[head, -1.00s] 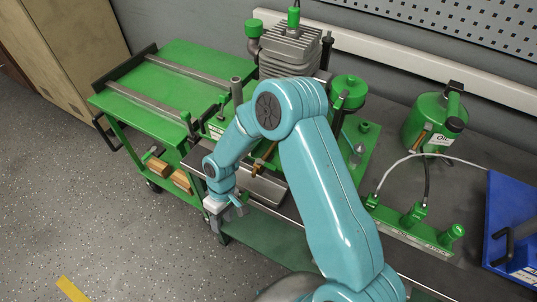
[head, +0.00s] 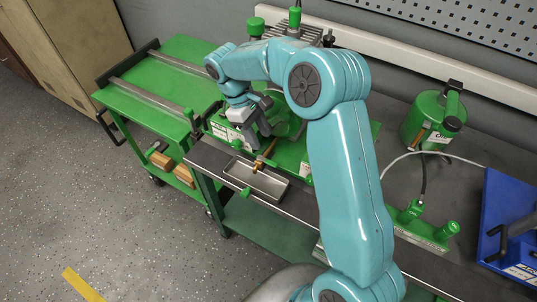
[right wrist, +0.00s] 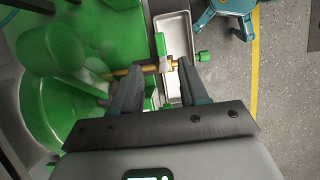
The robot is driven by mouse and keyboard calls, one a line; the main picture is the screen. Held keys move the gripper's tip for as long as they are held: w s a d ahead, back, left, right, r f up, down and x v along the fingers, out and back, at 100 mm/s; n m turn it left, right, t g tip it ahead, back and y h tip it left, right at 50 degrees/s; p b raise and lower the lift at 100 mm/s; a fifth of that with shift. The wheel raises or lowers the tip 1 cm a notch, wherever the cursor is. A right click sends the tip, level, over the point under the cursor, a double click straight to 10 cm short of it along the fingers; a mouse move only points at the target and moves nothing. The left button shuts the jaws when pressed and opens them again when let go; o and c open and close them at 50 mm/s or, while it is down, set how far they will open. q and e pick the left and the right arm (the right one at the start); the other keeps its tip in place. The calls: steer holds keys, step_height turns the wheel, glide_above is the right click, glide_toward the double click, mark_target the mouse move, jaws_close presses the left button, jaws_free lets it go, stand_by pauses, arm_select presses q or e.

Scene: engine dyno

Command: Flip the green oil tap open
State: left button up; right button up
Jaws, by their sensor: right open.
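The oil tap is a brass spout (head: 261,163) on the front of the green engine stand. In the right wrist view its brass pipe (right wrist: 150,68) runs across, with a green lever (right wrist: 160,44) standing off it near the outer end. My right gripper (head: 262,132) is just above the tap, pointing down. In the right wrist view its two dark fingers (right wrist: 158,72) are apart and empty, with the lever and brass pipe showing between and just beyond the tips. I cannot tell whether they touch.
A metal drip tray (head: 274,188) with a green knob (head: 246,192) lies under the tap. The finned engine (head: 312,32) stands behind. A green cart (head: 185,62) is at left, a green oil can (head: 410,124) and blue tray (head: 508,205) at right.

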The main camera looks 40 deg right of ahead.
mark_target(272, 162)
steer(key=p+x, duration=0.1)
steer(key=x, duration=0.7)
steer(key=shift+f, duration=0.2)
jaws_close()
